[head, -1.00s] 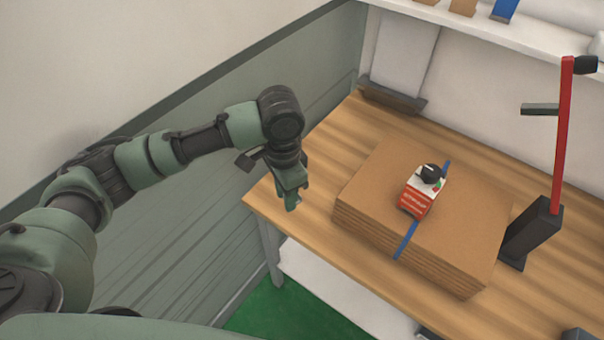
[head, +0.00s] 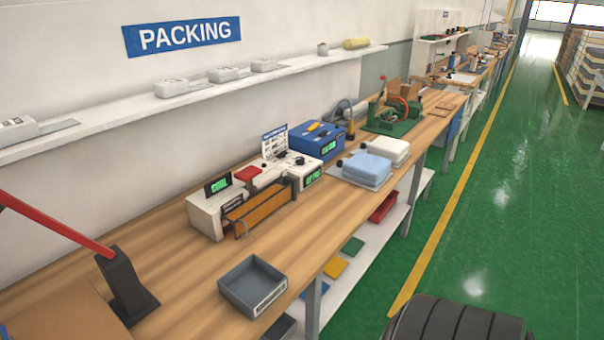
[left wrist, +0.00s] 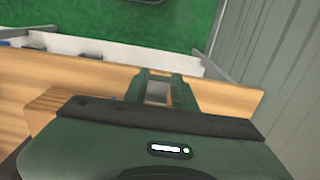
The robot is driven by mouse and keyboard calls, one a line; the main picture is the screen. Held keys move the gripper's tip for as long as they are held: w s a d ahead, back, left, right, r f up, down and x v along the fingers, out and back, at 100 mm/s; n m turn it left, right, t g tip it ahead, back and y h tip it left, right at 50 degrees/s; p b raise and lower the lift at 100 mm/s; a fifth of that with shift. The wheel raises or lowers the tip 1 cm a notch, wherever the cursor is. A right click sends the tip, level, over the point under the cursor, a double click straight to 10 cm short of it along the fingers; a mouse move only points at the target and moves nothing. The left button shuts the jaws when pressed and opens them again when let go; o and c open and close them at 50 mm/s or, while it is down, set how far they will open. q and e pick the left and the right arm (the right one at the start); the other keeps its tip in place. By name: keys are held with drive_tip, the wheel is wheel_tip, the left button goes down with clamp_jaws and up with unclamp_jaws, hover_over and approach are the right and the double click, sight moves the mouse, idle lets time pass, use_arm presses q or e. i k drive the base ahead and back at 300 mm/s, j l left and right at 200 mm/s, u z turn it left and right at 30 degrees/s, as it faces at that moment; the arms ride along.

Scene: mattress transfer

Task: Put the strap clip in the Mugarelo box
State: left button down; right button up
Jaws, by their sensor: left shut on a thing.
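In the left wrist view my left gripper (left wrist: 166,92) is shut on a small grey thing (left wrist: 157,90) between its green fingers. It seems to be the strap clip, but most of it is hidden. The gripper is over the near edge of the wooden bench. An open, empty grey box (head: 240,291) with a white label stands near the bench's front edge in the head view. The label is too small to read, so I cannot tell if it is the Mugarelo box. My right gripper is not in view.
A black stand with a red lever (head: 125,285) rises left of the grey box, beside a cardboard stack (head: 70,320). Bare wood surrounds the grey box.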

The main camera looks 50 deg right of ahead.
sight(251, 293)
drive_tip(key=i+l+z, duration=0.1)
drive_tip(key=l+z, duration=0.3)
drive_tip(key=i+l+z, duration=0.1)
drive_tip(key=l+z, duration=0.25)
drive_tip(key=i+l+z, duration=0.2)
drive_tip(key=l+z, duration=0.2)
